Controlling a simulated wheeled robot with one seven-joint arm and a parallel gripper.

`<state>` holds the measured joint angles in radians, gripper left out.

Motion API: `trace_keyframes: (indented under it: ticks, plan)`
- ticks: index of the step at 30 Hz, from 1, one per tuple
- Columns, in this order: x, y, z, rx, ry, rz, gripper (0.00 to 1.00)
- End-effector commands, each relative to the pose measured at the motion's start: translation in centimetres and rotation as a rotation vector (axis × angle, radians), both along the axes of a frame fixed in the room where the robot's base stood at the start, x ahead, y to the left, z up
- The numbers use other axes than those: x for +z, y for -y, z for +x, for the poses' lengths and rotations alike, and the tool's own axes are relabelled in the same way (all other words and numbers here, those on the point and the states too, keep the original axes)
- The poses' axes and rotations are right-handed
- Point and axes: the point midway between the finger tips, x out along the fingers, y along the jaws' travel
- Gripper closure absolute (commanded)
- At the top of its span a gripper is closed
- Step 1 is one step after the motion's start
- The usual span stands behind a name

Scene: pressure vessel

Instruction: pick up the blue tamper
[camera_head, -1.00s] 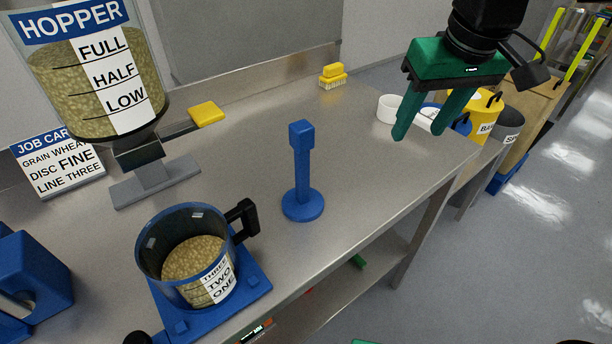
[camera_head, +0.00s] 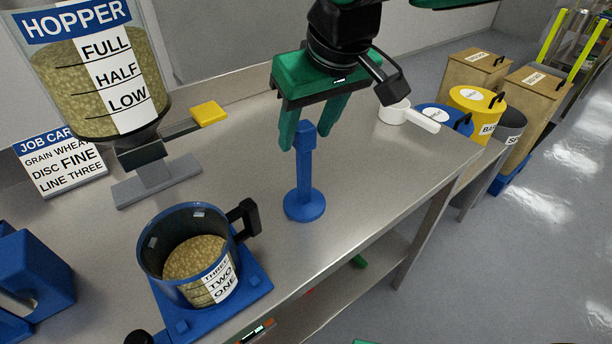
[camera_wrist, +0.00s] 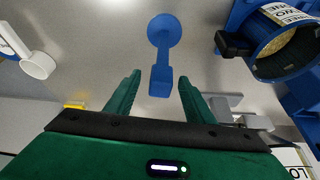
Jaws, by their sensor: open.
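The blue tamper (camera_head: 304,178) stands upright on the steel bench, round base down and square-topped handle up. My green gripper (camera_head: 304,142) is open and empty, above and a little behind the tamper in the head view, its fingers pointing down. The fingertips show near the height of the handle's top. In the wrist view, the tamper (camera_wrist: 160,60) is ahead of the gap between my two open fingers (camera_wrist: 158,85), with its square top nearest. I see no contact.
A blue-rimmed jug of grain (camera_head: 190,255) with a black handle stands front left of the tamper. The hopper (camera_head: 95,75) with its yellow paddle (camera_head: 208,113) is at the back left. A white scoop (camera_head: 395,112) lies to the right. The bench right of the tamper is clear.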

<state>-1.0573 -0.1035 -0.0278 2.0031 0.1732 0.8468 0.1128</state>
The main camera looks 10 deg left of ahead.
Motion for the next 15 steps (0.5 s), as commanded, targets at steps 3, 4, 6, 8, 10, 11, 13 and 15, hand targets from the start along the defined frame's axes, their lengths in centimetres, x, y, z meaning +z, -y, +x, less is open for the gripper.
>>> trace_keyframes:
  ticks: [3, 4, 6, 8, 10, 11, 13, 15]
  plan:
    - [-0.8, -0.3, 0.3, 0.001, -0.002, -0.002, 0.52]
    - [-1.2, -0.4, 0.4, 0.001, -0.002, -0.002, 0.52]
    - [-2.0, -0.8, 0.8, 0.002, -0.002, -0.003, 0.52]
    - [-2.8, -1.1, 1.2, 0.001, -0.002, -0.002, 0.52]
    - [-3.6, -1.4, 1.4, 0.001, -0.003, -0.003, 0.52]
    - [-3.9, -1.4, 1.5, 0.001, -0.002, -0.002, 0.52]
    - [-4.4, -1.5, 1.7, 0.0, -0.001, -0.002, 0.52]
    - [-4.6, -1.6, 1.8, -0.001, -0.001, 0.0, 0.52]
